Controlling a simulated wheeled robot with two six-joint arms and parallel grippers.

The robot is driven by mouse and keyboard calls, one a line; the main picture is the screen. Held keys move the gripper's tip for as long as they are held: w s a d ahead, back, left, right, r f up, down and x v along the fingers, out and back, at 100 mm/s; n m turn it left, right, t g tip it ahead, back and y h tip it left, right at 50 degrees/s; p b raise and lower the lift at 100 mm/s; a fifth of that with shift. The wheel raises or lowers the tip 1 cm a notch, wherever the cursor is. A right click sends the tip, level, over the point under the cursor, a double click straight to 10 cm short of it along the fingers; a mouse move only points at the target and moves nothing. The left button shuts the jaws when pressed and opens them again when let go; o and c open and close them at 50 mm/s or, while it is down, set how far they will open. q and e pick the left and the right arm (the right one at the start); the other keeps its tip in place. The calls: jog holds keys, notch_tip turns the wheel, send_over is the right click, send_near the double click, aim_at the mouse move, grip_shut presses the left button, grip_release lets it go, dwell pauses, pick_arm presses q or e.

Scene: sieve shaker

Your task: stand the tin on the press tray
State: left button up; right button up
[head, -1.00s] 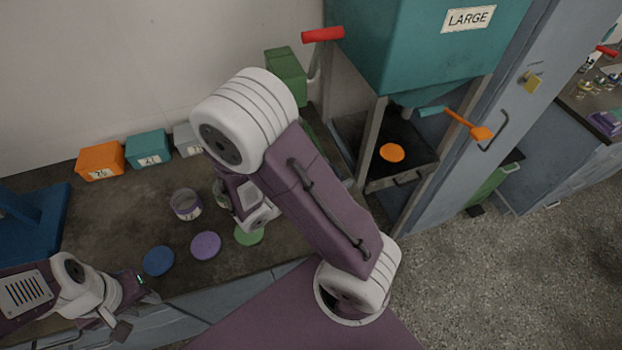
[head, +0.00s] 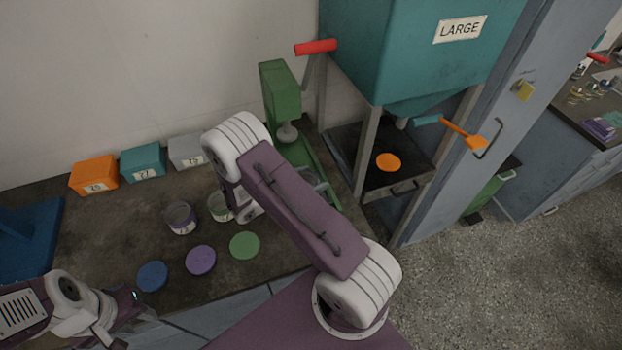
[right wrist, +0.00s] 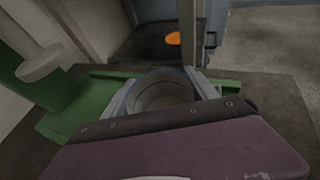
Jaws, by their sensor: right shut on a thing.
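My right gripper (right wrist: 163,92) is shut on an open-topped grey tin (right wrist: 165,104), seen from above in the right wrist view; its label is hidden. In the head view my right arm mostly hides gripper and tin. My left gripper (head: 134,322) looks open and empty at the front left.
A purple-labelled tin (head: 181,218) and a green-labelled tin (head: 220,206) stand on the bench. Blue (head: 152,276), purple (head: 201,260) and green (head: 245,245) discs lie in front. Orange, teal and grey boxes line the wall. The teal hopper (head: 410,60) stands right of the press.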

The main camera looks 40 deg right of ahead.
jog(key=shift+s+f, duration=0.1)
jog(key=shift+f, duration=0.05)
jog(key=o, duration=1.4)
